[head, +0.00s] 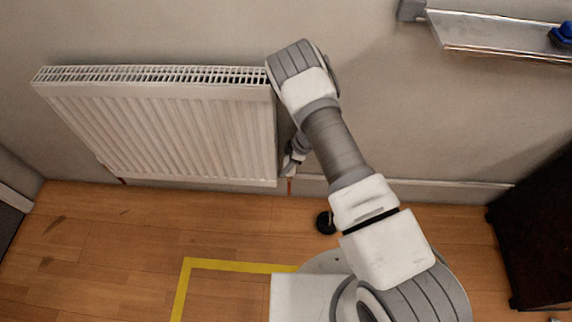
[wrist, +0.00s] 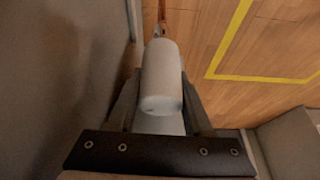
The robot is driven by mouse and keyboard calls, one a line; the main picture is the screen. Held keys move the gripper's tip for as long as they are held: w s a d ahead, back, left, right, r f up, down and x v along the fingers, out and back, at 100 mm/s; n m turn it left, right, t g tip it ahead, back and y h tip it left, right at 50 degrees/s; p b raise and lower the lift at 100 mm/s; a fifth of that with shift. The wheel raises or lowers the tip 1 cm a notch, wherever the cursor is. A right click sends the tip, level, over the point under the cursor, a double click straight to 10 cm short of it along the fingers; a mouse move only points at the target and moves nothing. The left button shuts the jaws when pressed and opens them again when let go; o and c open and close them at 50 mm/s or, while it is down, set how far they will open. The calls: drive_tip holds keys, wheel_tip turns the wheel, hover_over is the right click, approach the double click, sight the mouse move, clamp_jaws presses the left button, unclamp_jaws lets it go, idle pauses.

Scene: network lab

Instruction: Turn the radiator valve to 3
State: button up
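The radiator valve (wrist: 162,80) is a white rounded cylinder in the wrist view, with a copper-coloured pipe beyond it. My gripper (wrist: 162,88) has one finger on each side of the valve head. The fingers lie against its sides with no gap that I can see. I cannot read any numbers or pointer on the valve. In the head view my gripper (head: 293,162) is low beside the right end of the white radiator (head: 175,130). My arm and gripper mostly hide the valve there.
The wall is close on the left in the wrist view. A yellow floor line (head: 228,264) marks the wooden floor (head: 100,240). A small black round object (head: 325,222) is on the floor near my arm. A shelf (head: 490,32) is at upper right, a dark cabinet (head: 535,235) at right.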

clamp_jaws()
drive_tip(key=shift+r+m+t+p, duration=0.3)
drive_tip(key=shift+m+p, duration=0.6)
drive_tip(key=shift+p, duration=0.2)
drive_tip(key=shift+w+f+m+t+p, duration=0.15)
drive_tip(key=shift+m+t+p, duration=0.1)
drive_tip(key=shift+m, duration=0.4)
drive_tip(key=shift+w+f+m+t+p, duration=0.15)
drive_tip(key=shift+m+t+p, duration=0.1)
drive_tip(key=shift+m, duration=0.4)
drive_tip(key=shift+s+h, duration=0.1)
drive_tip(key=shift+h, duration=0.2)
drive_tip(key=o, duration=0.8)
unclamp_jaws()
drive_tip(key=shift+c, duration=0.2)
drive_tip(key=shift+n, duration=0.3)
